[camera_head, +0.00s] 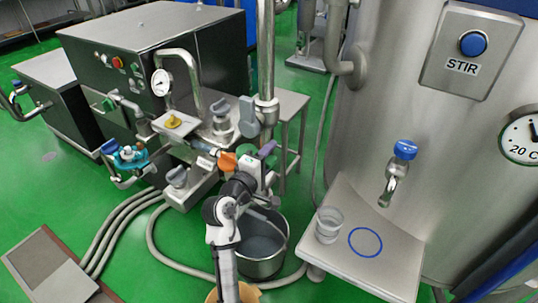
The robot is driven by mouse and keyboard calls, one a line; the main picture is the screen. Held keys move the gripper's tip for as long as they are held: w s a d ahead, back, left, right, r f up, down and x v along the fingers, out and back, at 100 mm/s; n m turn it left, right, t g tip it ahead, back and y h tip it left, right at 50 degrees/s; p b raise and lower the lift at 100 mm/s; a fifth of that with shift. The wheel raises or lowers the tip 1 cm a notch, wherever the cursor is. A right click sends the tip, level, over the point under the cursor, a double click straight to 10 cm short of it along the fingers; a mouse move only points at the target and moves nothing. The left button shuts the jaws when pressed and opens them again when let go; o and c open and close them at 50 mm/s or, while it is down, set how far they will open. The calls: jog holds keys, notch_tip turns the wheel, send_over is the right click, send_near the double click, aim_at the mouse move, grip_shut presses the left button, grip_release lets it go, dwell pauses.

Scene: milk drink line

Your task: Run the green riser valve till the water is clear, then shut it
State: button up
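My arm rises from the bottom centre, and my gripper (254,174) is at the valve cluster at the foot of the vertical riser pipe (266,55). Its fingers are small and partly hidden among the fittings, so I cannot tell whether they are open or touching a handle. An orange handle (227,161) and a purple handle (267,149) are close to it. A green handle (109,104) sits on a pipe at the dark machine's front, well left of my gripper. I cannot tell which handle is the riser valve. A steel bucket (283,238) below shows a grey inside; water clarity is unclear.
A teal valve (127,156), yellow knob (174,121) and gauge (161,83) are at left. Hoses (158,238) loop across the floor. At right, a tank has a blue-topped tap (404,150) above a shelf (355,267) with a clear cup (329,224) and blue ring.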

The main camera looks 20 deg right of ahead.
grip_shut()
dwell(0.3)
jog(key=shift+s+a+f+m+g+h+b, duration=0.1)
jog(key=shift+s+a+m+g+h+b, duration=0.1)
jog(key=shift+m+g+h+b, duration=0.3)
jog(key=shift+s+a+f+m+g+h+b, duration=0.15)
jog(key=shift+m+g+h+b, duration=0.2)
jog(key=shift+g+b, duration=0.25)
jog(key=shift+s+a+r+m+g+h+b, duration=0.1)
jog(key=shift+s+a+m+g+h+b, duration=0.15)
jog(key=shift+m+g, duration=0.6)
jog(key=shift+s+a+r+m+g+h+b, duration=0.1)
jog(key=shift+s+a+m+g+h+b, duration=0.25)
jog(key=shift+g, duration=0.8)
jog(key=shift+s+a+r+m+g+h+b, duration=0.1)
jog(key=shift+a+m+g+h+b, duration=0.2)
jog(key=shift+m+g, duration=0.65)
grip_release()
